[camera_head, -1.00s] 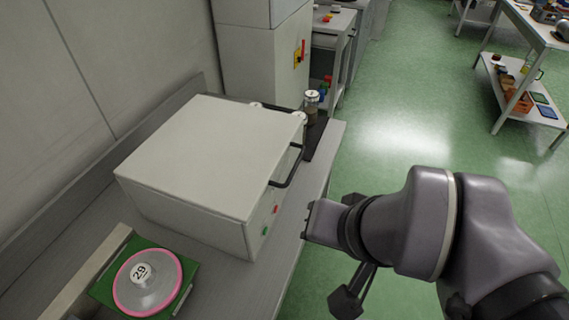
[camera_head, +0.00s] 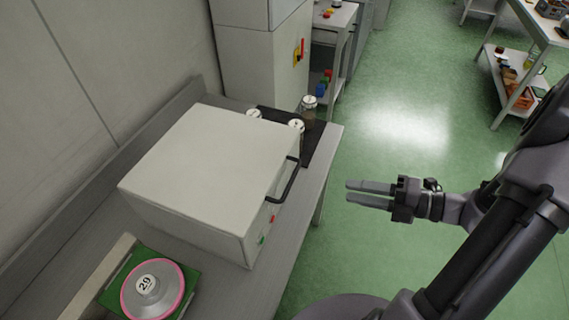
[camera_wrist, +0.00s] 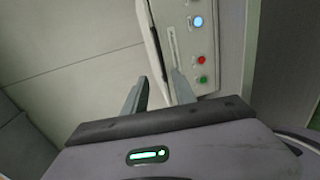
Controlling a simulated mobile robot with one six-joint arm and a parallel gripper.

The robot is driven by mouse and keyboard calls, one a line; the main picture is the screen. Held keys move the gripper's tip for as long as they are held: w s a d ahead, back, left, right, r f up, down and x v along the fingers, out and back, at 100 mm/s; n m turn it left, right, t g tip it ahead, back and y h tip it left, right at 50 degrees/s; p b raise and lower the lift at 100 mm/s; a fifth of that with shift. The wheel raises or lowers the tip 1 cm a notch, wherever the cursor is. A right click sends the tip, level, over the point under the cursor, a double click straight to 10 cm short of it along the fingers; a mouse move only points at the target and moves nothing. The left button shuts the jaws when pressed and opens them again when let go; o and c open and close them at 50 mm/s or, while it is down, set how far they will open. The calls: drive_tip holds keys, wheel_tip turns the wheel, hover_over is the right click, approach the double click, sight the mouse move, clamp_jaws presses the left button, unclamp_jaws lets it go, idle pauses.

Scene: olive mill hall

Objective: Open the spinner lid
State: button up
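The spinner is a white box on the grey bench, with its flat lid (camera_head: 205,155) shut. A black bar handle (camera_head: 286,180) stands out from the lid's right edge. My gripper (camera_head: 349,192) is open and empty, right of the handle and apart from it, over the floor beside the bench. In the wrist view the two fingers (camera_wrist: 160,88) are spread, pointing towards the spinner's front panel (camera_wrist: 198,45). That panel shows a blue light, a red button (camera_wrist: 201,60) and a green button (camera_wrist: 203,79).
A green stand with a pink-rimmed disc marked 29 (camera_head: 150,288) sits at the bench's near end. White-capped jars (camera_head: 308,106) stand on a dark mat behind the spinner. Open green floor (camera_head: 400,130) lies right of the bench. A shelved table stands at the upper right.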

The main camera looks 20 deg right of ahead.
sight(291, 180)
drive_tip(key=b+x, duration=0.2)
drive_tip(key=x, duration=0.6)
drive_tip(key=b+x, duration=0.3)
drive_tip(key=x, duration=0.5)
drive_tip(key=shift+a+f, duration=0.25)
drive_tip(key=shift+a, duration=0.2)
drive_tip(key=shift+s, duration=0.1)
clamp_jaws()
